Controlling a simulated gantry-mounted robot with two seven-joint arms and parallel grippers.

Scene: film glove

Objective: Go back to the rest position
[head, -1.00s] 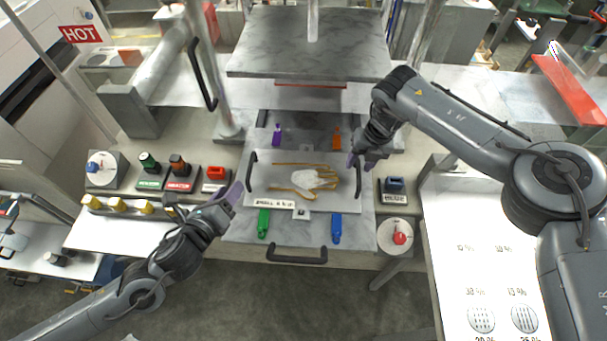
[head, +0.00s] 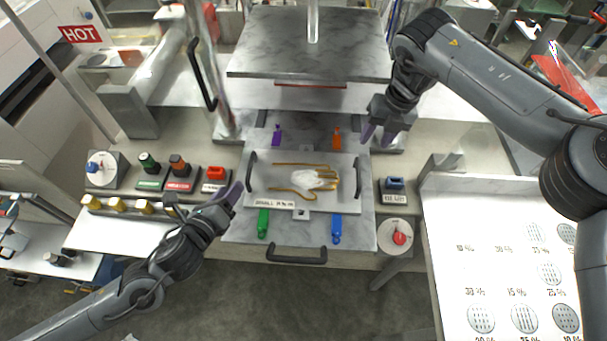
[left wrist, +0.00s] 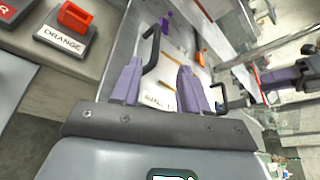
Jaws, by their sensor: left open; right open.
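My left gripper (head: 232,192) is open and empty, beside the left edge of the press tray in the head view. Its two purple fingers (left wrist: 160,85) stand apart in the left wrist view, with the white plate showing beyond them. My right gripper (head: 378,136) is open and empty above the tray's back right corner, its fingers pointing down. The white plate (head: 262,170) lies on the grey tray (head: 352,240). A white and tan glove shape (head: 315,179) lies on the plate. Black handles (head: 251,171) stand at the plate's sides.
Purple (head: 277,134), orange (head: 336,139), green (head: 263,223) and blue (head: 337,228) pieces stand around the plate. A marbled upper platen (head: 308,45) hangs behind on metal columns. Labelled switches (head: 181,170) line the left, and a red knob (head: 399,238) sits at right. The front floor is clear.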

